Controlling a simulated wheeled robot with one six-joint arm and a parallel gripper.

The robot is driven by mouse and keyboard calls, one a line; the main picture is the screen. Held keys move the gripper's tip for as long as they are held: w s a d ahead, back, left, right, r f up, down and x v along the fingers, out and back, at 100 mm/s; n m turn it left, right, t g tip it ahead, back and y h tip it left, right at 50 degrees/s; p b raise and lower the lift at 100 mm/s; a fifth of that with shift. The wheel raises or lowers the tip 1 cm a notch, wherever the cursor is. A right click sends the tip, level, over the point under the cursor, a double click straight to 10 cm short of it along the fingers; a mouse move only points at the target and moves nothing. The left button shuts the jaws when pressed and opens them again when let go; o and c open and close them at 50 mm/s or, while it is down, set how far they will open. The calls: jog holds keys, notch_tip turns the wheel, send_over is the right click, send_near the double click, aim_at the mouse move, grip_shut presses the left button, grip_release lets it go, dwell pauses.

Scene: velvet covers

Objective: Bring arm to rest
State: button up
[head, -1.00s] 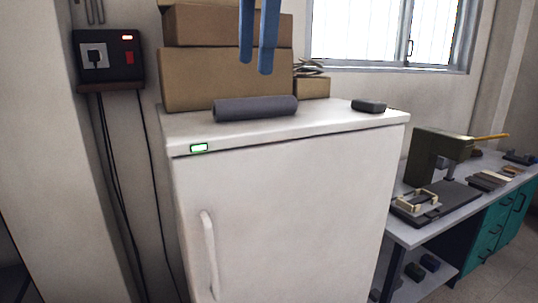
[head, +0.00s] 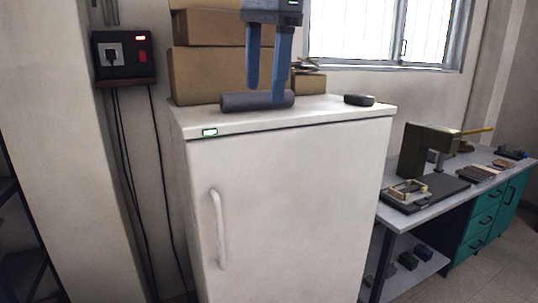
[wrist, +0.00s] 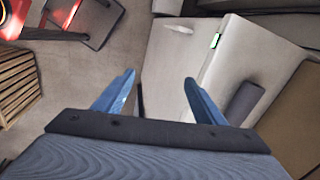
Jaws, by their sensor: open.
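My gripper (head: 266,92) has two blue fingers that point down in the head view, in front of the top of the white fridge (head: 290,190). The fingers are apart with nothing between them. In the wrist view my gripper (wrist: 158,95) is also open and empty, and the fridge (wrist: 185,65) shows beyond it.
Cardboard boxes (head: 206,75) are stacked at the back of the fridge top. A small dark object (head: 359,100) lies at its right. A workbench (head: 398,216) with a green machine (head: 418,150) stands at right. A switch box (head: 125,55) is on the left wall.

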jog(key=w+d+f+n+b, duration=0.1)
jog(key=d+f+n, duration=0.35)
jog(key=f, duration=0.85)
jog(key=d+f+n+b, duration=0.15)
jog(key=d+f, duration=0.55)
jog(key=f, duration=0.7)
jog(key=s+d+f+n+b, duration=0.1)
jog(key=s+d+f, duration=0.3)
jog(key=f, duration=0.5)
jog(key=s+d+f+n+b, duration=0.1)
jog(key=s+d+f+n, duration=0.3)
jog(key=s+f, duration=0.3)
notch_tip(320, 180, down, 3)
jog(key=shift+s+d+f+n+g+h+b, duration=0.15)
jog(key=shift+s+d+n+g+h+b, duration=0.15)
jog(key=shift+s+d+h, duration=0.1)
